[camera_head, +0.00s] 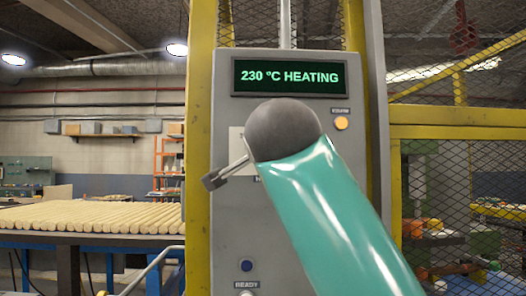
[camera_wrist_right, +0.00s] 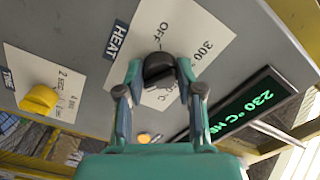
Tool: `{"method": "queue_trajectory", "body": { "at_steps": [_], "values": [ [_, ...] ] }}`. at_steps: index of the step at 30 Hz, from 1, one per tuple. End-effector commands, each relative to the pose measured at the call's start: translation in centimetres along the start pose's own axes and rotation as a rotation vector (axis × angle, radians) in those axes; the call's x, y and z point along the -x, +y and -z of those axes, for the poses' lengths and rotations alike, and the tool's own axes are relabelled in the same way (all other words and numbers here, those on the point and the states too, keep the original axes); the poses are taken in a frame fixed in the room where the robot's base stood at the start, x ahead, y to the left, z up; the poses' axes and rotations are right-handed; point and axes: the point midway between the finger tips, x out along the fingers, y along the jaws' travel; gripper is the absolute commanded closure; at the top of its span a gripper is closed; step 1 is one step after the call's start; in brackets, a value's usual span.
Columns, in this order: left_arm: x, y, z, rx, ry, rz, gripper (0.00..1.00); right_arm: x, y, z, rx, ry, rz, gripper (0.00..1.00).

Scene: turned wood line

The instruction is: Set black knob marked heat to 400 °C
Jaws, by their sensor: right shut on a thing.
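In the right wrist view the black knob (camera_wrist_right: 158,66) sits on a white dial plate (camera_wrist_right: 203,27) beside a HEAT label (camera_wrist_right: 117,40). The plate reads OFF and 300; its other markings are partly covered. My right gripper (camera_wrist_right: 159,82) is shut on the knob, one finger on each side. The knob's pointer direction cannot be told. In the head view the display (camera_head: 289,77) reads 230 °C HEATING, and it shows in the wrist view (camera_wrist_right: 245,105) too. There my teal right arm hides the knob and the gripper's fingertips. My left gripper is not in view.
A yellow knob (camera_wrist_right: 39,99) marked TIME sits beside the heat knob on the grey panel (camera_head: 232,230). An amber lamp (camera_head: 341,123) is below the display, and a blue button or lamp (camera_head: 246,266) is above a READY label. Mesh fencing (camera_head: 440,180) stands right.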

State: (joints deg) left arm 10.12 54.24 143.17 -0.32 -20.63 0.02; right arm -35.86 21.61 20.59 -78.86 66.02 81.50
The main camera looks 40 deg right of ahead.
Motion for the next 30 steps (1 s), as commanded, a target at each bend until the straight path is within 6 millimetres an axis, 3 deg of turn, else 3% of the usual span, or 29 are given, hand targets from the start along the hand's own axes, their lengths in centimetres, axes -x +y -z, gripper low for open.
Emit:
{"method": "queue_trajectory", "body": {
  "at_steps": [5,6,10,22,30],
  "values": [
    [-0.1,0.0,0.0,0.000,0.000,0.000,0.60,-0.1,0.1,-0.8,0.006,-0.013,-0.009,0.98],
    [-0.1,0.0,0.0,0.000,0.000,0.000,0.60,-0.1,0.1,-0.8,0.006,-0.013,-0.008,0.59],
    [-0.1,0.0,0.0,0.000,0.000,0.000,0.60,-0.1,0.1,-0.6,0.005,-0.010,-0.007,0.39],
    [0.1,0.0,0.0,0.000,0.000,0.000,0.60,0.2,0.0,-0.1,0.002,-0.004,-0.003,0.39],
    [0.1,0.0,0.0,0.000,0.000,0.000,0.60,1.9,0.0,-0.1,0.003,-0.008,-0.003,0.39]
  ]
}}
